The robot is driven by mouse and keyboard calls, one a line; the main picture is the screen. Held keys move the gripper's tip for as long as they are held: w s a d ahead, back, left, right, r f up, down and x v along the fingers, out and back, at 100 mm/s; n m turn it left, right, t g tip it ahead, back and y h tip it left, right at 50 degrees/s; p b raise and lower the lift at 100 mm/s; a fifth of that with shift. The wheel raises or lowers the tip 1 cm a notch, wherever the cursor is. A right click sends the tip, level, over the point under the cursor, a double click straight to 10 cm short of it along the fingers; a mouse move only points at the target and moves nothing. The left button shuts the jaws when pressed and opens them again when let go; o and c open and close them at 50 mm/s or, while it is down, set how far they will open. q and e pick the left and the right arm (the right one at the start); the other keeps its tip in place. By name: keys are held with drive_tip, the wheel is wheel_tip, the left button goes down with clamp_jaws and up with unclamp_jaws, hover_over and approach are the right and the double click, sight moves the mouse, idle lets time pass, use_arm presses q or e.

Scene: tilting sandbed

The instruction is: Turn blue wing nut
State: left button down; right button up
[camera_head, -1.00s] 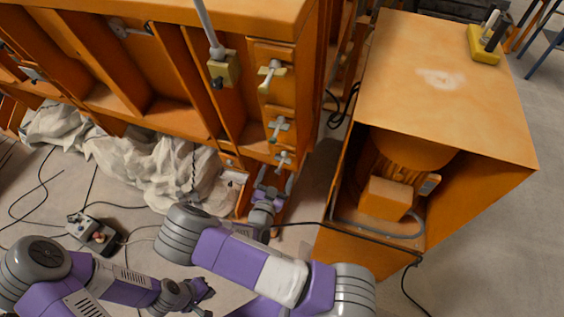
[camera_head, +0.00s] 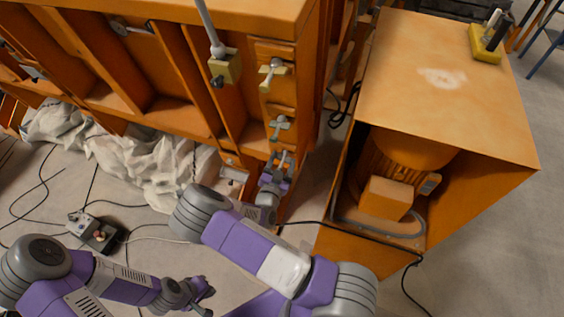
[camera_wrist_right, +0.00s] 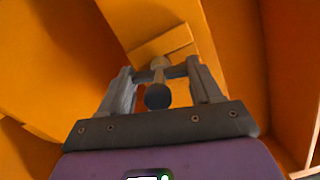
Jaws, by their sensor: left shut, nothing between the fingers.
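Several T-shaped wing nuts sit in a column on the orange frame's right post. The upper one (camera_head: 272,70) is pale, and the middle one (camera_head: 280,125) looks grey. My right gripper (camera_head: 280,162) is at the lowest one, partly hiding it. In the right wrist view, this grey wing nut (camera_wrist_right: 157,95) with a dark round end lies between the two fingers of my right gripper (camera_wrist_right: 160,80). Its crossbar spans most of the gap; whether the fingers press on it is unclear. No clear blue shows on it. My left gripper (camera_head: 205,292) is shut and empty, low over the floor.
The big orange frame (camera_head: 165,115) fills the upper left. An orange cabinet (camera_head: 440,90) with a motor inside stands at right. A crumpled white cloth (camera_head: 130,165), a control box (camera_head: 95,232) and loose cables lie on the floor.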

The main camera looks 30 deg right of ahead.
drive_tip(key=shift+c, duration=1.1)
